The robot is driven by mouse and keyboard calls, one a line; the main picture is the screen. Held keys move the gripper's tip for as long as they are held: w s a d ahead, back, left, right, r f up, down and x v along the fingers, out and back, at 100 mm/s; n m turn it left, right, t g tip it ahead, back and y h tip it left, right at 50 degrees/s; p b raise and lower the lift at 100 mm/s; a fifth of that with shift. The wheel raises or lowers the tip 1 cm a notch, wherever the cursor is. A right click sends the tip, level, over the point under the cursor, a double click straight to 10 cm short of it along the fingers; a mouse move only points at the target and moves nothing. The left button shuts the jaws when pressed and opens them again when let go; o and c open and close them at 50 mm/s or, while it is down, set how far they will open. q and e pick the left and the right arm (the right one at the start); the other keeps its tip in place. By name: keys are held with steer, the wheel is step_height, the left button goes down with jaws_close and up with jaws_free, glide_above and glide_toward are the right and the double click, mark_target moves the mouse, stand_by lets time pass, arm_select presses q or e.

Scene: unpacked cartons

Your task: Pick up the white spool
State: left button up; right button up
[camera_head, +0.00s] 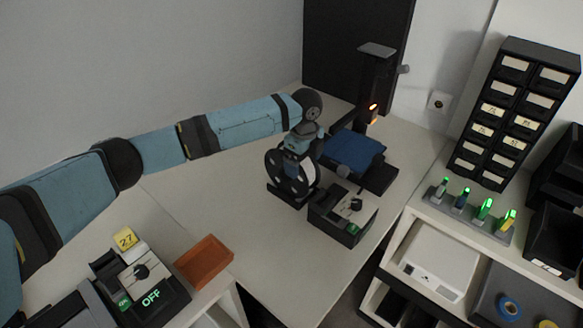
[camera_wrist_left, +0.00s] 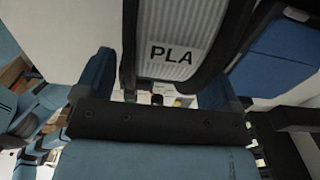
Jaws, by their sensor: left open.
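The white spool (camera_head: 281,176) stands upright on a black holder (camera_head: 292,196) on the table, with dark flanges. In the left wrist view the white spool (camera_wrist_left: 178,22) shows its ribbed white winding and a "PLA" label between black rims. My left gripper (camera_head: 303,146) is right above and behind the spool, pointing down, and hides part of its upper edge. In the wrist view its two blue fingers (camera_wrist_left: 160,85) stand apart on either side of the spool. I cannot tell whether they touch it. My right gripper is not in view.
A black printer with a blue bed (camera_head: 354,151) stands close behind the spool. A black control box (camera_head: 343,214) stands just in front, to the right. An orange tray (camera_head: 204,262) and an "OFF" switch box (camera_head: 150,292) are front left. The table's middle is clear.

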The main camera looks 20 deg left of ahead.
arm_select(q)
steer(key=shift+f, duration=0.25)
jaws_close()
steer(key=shift+r, duration=0.2)
steer(key=shift+r, duration=0.65)
step_height(320, 180, up, 18)
steer(key=b, duration=0.1)
steer(key=shift+r, duration=0.2)
